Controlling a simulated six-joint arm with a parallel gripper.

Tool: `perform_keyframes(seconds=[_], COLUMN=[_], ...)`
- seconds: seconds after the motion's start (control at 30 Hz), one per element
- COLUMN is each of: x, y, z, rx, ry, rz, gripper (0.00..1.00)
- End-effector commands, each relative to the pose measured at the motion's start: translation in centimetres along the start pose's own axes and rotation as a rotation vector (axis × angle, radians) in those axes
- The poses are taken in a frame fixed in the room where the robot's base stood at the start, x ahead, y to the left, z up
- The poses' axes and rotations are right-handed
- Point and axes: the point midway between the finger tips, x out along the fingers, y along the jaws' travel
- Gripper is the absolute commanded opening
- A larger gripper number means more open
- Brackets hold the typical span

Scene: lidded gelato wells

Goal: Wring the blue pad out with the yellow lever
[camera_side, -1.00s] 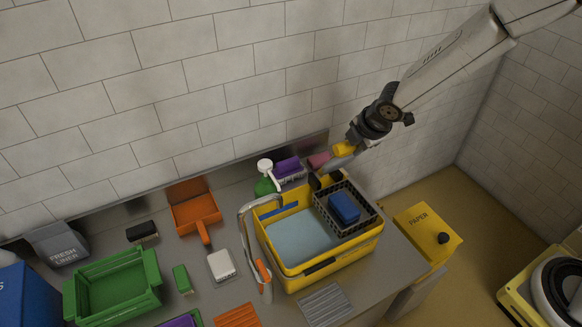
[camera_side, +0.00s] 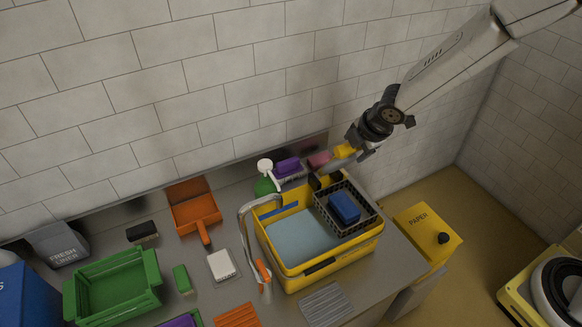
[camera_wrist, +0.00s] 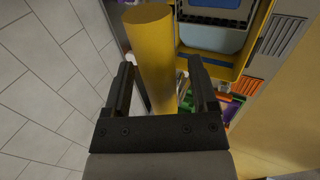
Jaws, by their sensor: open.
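The blue pad (camera_side: 344,207) lies in the black slotted basket (camera_side: 330,219) at the right end of the yellow bucket (camera_side: 310,283). The basket's dark rim also shows at the top of the wrist view. The yellow lever (camera_side: 343,151) rises behind the basket, by my gripper (camera_side: 350,163). In the wrist view the lever (camera_wrist: 153,50) is a thick yellow bar reaching between the two black fingers of my gripper (camera_wrist: 158,80). The fingers are open, with a visible gap to the lever on the right side. The lever's lower part is hidden in the side view.
Light blue water (camera_side: 300,237) fills the bucket's left part. A curved tap (camera_side: 245,225) stands at its left edge. A pink item (camera_side: 319,159) and a purple item (camera_side: 288,165) sit behind it. A yellow paper bin (camera_side: 425,230) stands right. The tiled wall rises close behind.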

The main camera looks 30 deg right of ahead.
Motion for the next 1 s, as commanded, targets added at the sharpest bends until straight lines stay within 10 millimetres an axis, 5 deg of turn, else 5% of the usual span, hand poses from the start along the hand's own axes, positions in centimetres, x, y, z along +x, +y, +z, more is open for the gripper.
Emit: perform_keyframes(seconds=[0.37, 1.0], x=[-1.5, -7.3], y=[0.1, 0.0], z=[0.0, 0.0], rx=[0.000, 0.000], ry=[0.000, 0.000], rz=[0.004, 0.000], gripper=[0.75, 0.75])
